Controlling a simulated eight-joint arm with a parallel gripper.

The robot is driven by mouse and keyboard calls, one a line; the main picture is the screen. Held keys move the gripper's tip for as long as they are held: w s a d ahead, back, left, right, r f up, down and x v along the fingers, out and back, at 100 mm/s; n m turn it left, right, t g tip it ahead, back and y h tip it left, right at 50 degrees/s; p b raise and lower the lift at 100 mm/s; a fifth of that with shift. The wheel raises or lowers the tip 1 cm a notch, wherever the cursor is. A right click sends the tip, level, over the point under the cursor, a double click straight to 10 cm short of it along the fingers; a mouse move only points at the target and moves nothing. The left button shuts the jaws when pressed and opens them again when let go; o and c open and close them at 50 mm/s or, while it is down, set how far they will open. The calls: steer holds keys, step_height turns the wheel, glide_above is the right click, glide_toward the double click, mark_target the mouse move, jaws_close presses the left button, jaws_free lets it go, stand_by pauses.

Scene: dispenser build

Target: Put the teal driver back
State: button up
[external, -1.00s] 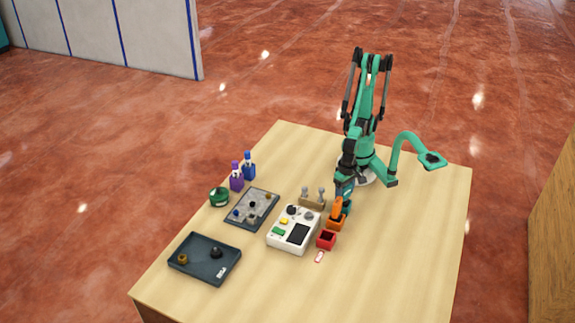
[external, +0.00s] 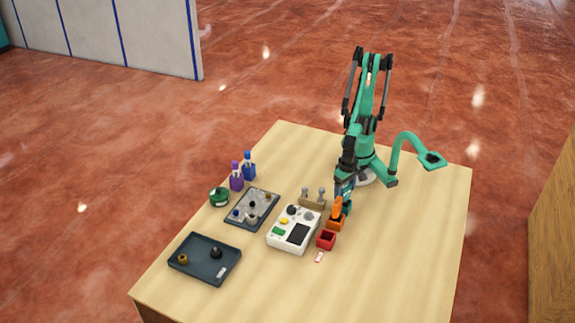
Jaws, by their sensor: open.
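My gripper (external: 343,190) is open and points down at the right side of the table, just behind the orange holder (external: 336,224). A teal piece (external: 348,207) shows right below my gripper, partly hidden by the orange driver and holder. It seems to be the teal holder; I cannot clearly make out the teal driver itself, nor whether the fingers touch it. An orange driver (external: 338,207) stands upright in the orange holder, close in front of my gripper.
A red holder (external: 326,240) stands in front of the orange one, with a small red-edged card (external: 319,257) before it. A white device (external: 293,230) is to the left.

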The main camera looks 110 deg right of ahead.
step_height(320, 180, up, 10)
steer(key=shift+r, duration=0.3)
steer(key=shift+w+d, duration=0.15)
steer(key=shift+w, duration=0.05)
steer(key=w+d+f+n+t, duration=0.3)
steer(key=w+d+n+t, duration=0.4)
steer(key=w+d+n, duration=0.5)
steer(key=d+n, duration=0.1)
steer(key=d, duration=0.2)
steer(key=shift+f+n, duration=0.3)
steer(key=shift+f, duration=0.05)
